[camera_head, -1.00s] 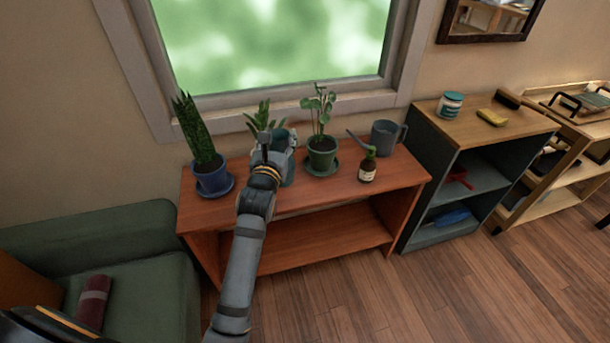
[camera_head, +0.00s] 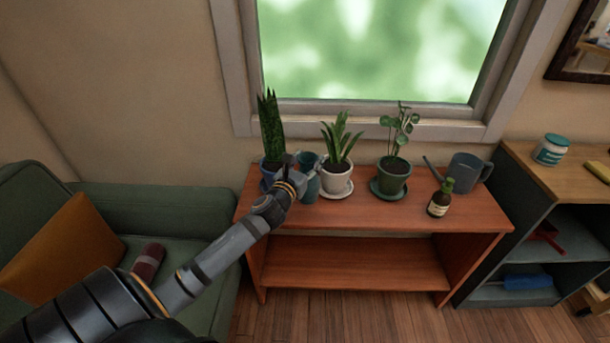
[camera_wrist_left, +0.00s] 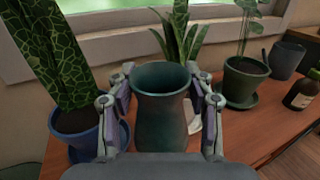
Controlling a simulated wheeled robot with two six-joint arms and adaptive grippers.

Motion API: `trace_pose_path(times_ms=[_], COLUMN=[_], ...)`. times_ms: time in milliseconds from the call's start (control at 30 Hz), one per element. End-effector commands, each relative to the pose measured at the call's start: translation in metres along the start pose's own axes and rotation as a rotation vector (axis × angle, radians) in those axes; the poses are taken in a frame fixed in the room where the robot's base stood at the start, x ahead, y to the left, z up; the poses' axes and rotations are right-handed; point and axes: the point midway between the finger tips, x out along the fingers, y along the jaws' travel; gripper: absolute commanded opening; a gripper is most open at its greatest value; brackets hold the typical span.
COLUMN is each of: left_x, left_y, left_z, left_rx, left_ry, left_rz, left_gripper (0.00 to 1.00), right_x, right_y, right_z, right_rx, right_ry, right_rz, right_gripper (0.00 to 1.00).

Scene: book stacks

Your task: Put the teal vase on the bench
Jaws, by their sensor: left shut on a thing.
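The teal vase (camera_head: 309,184) is held by my left gripper (camera_head: 301,164) at the left part of the red-brown wooden bench (camera_head: 420,214). In the left wrist view the vase (camera_wrist_left: 163,112) stands upright and open-mouthed between the two fingers of the gripper (camera_wrist_left: 162,92), which are shut on its sides. The vase is between a dark blue pot (camera_head: 268,167) and a white pot (camera_head: 337,175). The wrist hides part of it. I cannot tell whether its base touches the bench top. My right gripper is not in view.
A green pot on a saucer (camera_head: 392,184), a brown bottle (camera_head: 440,200) and a grey watering can (camera_head: 468,172) stand farther right on the bench. A green sofa (camera_head: 170,215) is at the left. The bench's front middle is clear.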

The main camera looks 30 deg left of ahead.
Motion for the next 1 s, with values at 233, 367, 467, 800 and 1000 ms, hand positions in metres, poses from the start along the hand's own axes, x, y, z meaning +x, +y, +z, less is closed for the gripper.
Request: trace_pose_path(times_ms=[233,367,467,800,1000], left_x=[0.001,0.002,0.002,0.002,0.002], left_y=[0.009,0.01,0.01,0.01,0.01], left_z=[-0.012,-0.036,-0.042,-0.044,-0.045], left_rx=[0.003,-0.003,-0.002,-0.002,-0.002], left_ry=[-0.001,0.0,-0.002,-0.002,0.0], left_rz=[-0.001,-0.001,-0.002,-0.002,-0.001], left_gripper=[0.0,0.0,0.0,0.0,0.75], right_x=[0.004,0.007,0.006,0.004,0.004], right_y=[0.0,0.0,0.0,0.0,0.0], right_z=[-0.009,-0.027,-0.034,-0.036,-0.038], right_rx=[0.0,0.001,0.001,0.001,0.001], right_ry=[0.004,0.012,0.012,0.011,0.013], right_rz=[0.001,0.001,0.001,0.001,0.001], right_gripper=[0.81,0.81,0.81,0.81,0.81])
